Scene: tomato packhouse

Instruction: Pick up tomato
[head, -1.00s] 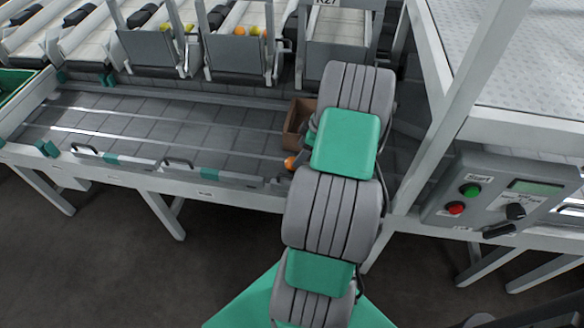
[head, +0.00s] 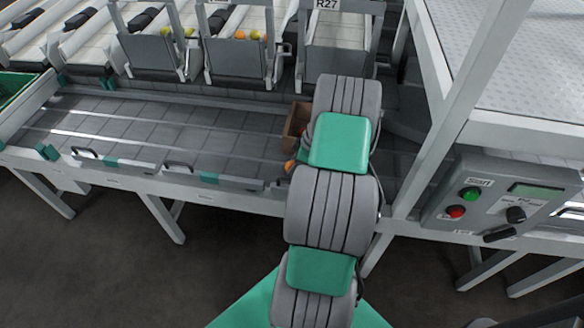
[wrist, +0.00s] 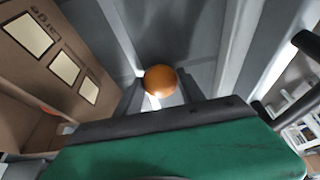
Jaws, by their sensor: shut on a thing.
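An orange tomato (wrist: 160,80) shows in the middle of the wrist view, at the end of my gripper (wrist: 158,97). My gripper is shut on it; the finger contact is mostly hidden behind the green and black gripper body. In the head view an orange tomato (head: 290,166) peeks out at the left edge of my arm, by the front edge of the conveyor table. My arm hides the gripper there.
A brown carton (head: 294,124) stands close beside my arm, and its printed side (wrist: 30,75) fills the wrist view's left. The grey table (head: 130,125) is clear to the left. A control box (head: 500,200) is at right.

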